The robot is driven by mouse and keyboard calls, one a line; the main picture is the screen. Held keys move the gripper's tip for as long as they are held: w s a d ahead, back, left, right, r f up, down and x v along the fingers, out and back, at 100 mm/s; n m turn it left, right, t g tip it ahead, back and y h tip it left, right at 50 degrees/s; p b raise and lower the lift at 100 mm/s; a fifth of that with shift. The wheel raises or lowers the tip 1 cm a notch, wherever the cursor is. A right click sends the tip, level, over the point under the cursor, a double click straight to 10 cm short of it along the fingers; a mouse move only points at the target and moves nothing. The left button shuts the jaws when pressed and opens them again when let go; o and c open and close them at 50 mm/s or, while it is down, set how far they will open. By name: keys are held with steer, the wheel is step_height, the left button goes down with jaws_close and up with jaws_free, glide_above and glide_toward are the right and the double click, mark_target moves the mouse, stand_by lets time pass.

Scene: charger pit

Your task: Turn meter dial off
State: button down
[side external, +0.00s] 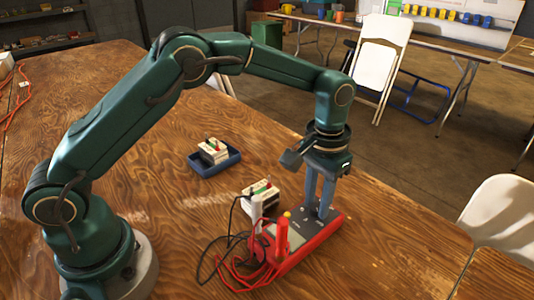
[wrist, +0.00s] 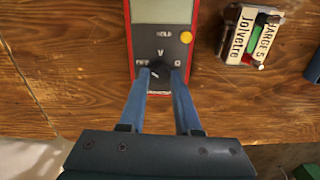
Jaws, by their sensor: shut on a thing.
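The red and dark grey multimeter (side external: 305,237) lies flat on the wooden table, below my gripper in the side view. In the wrist view its meter body (wrist: 184,18) shows a grey screen, a yellow button and printed marks: HOLD, V and others. The round black meter dial (wrist: 160,75) sits near the meter's lower end. My gripper (wrist: 160,76) has its two blue fingers closed on the dial, one on each side. The gripper also shows in the side view (side external: 318,212), pointing down at the meter. The dial itself is hidden by the fingers there.
A labelled battery charger (wrist: 248,35) sits right of the meter in the wrist view. In the side view, red and black probe leads (side external: 232,262) coil beside the meter. A blue tray (side external: 214,165) holds another pale block. Table to the right is clear.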

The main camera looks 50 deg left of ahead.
mark_target(316, 207)
steer(key=shift+n, duration=0.5)
steer(key=c, duration=0.6)
jaws_free()
steer(key=shift+r, duration=0.1)
steer(key=shift+r, duration=2.45)
